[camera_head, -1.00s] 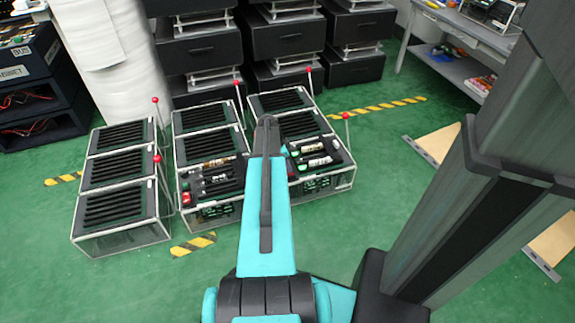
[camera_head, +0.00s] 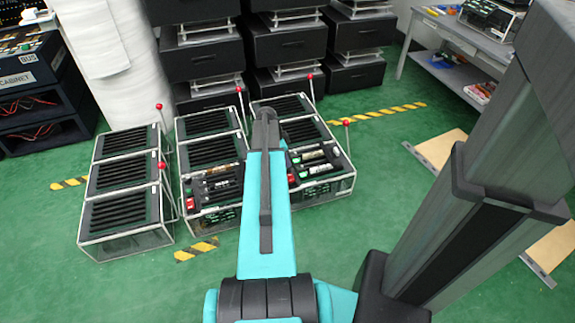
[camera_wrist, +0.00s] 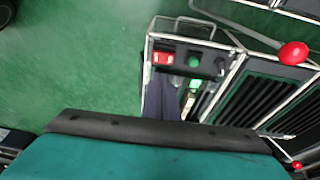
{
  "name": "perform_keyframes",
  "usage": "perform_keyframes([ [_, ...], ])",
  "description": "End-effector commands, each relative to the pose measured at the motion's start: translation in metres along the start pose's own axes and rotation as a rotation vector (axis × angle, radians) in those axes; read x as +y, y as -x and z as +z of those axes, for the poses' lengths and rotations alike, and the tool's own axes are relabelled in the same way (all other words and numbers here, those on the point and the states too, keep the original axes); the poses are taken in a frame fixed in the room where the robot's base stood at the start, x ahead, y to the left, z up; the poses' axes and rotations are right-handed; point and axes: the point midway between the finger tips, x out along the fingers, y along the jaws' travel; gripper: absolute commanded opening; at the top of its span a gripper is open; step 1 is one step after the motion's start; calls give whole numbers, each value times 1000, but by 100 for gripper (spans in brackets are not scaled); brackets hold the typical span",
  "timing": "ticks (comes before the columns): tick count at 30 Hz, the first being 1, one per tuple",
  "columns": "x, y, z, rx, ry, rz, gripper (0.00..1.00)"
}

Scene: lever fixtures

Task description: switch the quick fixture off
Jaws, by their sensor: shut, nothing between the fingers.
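Low lever fixtures stand in rows on the floor: a left one (camera_head: 120,210), a middle one (camera_head: 210,152) and a right one (camera_head: 282,104). Thin levers with red ball knobs (camera_head: 162,165) (camera_head: 346,123) stand up beside them. No label tells me which is the quick fixture. In the wrist view a red ball knob (camera_wrist: 293,53) on a metal rod is at the upper right. A red switch (camera_wrist: 163,58) and a green button (camera_wrist: 194,62) sit on a fixture's end panel.
Black drawer units (camera_head: 285,40) stand behind the fixtures. A dark cabinet (camera_head: 35,100) and a white wrapped column (camera_head: 105,50) are at the left, a grey bench (camera_head: 465,45) at the right. Green floor is open in front and to the right.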

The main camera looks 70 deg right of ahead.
Motion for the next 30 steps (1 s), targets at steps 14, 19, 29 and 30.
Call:
perform_keyframes([
  [14, 0, 60, 2, 0, 3, -1, 0],
  [19, 0, 63, 2, 0, 3, 0, 0],
  [29, 0, 62, 3, 0, 3, -2, 0],
  [30, 1, 62, 3, 0, 3, -3, 0],
])
